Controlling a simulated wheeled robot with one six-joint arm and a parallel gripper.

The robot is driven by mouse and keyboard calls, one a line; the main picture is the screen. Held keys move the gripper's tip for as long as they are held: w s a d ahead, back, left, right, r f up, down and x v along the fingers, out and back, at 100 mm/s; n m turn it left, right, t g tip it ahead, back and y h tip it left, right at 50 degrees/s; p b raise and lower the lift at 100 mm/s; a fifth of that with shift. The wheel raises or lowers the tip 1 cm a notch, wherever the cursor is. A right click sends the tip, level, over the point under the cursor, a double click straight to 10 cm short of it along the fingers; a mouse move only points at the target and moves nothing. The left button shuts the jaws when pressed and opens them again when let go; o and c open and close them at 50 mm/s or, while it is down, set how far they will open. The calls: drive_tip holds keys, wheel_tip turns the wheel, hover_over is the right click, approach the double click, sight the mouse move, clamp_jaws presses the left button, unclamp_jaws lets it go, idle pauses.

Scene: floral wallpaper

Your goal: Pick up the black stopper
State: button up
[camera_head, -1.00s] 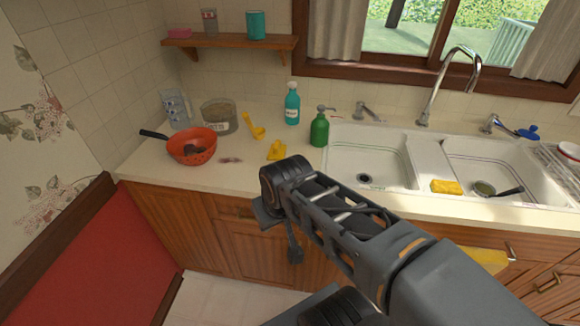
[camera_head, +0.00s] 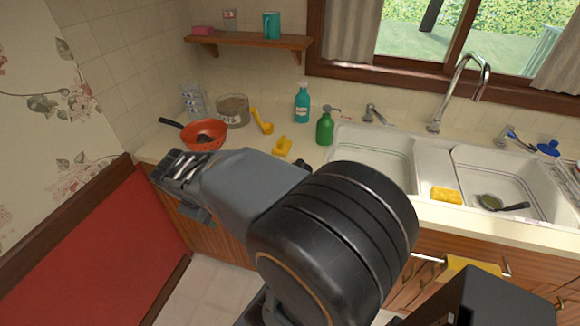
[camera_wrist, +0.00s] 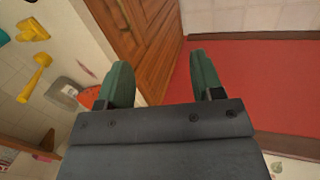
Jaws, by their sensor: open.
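I cannot pick out the black stopper for certain. A small dark thing (camera_head: 203,138) lies in the red pan (camera_head: 218,130) on the counter in the head view; it may be the stopper, but its shape is unclear. In the wrist view only part of the red pan (camera_wrist: 89,98) shows, beside the left finger, and no stopper is seen. My gripper (camera_wrist: 163,72) is open and empty, its two green fingers wide apart. It is in front of the wooden cabinet and the red wall panel. My arm covers part of the counter and the left basin's front.
The double sink (camera_head: 433,165) holds a yellow sponge (camera_head: 446,195). A shelf (camera_head: 250,42) hangs above.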

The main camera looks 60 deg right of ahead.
drive_tip(key=w+d+f+n+g+h+p, duration=0.2)
drive_tip(key=d+n+g+h, duration=0.2)
drive_tip(key=d, duration=0.9)
drive_tip(key=n+g+h+p, duration=0.2)
drive_tip(key=n+g+h, duration=0.1)
drive_tip(key=n+h, duration=0.15)
approach(303, 162)
drive_tip(key=shift+n, duration=0.75)
drive_tip(key=x, duration=0.2)
drive_tip(key=p+x, duration=0.1)
drive_tip(key=w+f+x, duration=0.1)
drive_tip(key=x, duration=0.1)
drive_tip(key=shift+s+d+p, duration=0.2)
drive_tip(key=shift+d+p, duration=0.05)
drive_tip(key=shift+p, duration=0.1)
drive_tip(key=shift+p+x, duration=1.1)
drive_tip(key=shift+x, duration=1.9)
drive_tip(key=shift+w+f, duration=0.1)
drive_tip(key=shift+w, duration=0.05)
drive_tip(key=c, duration=1)
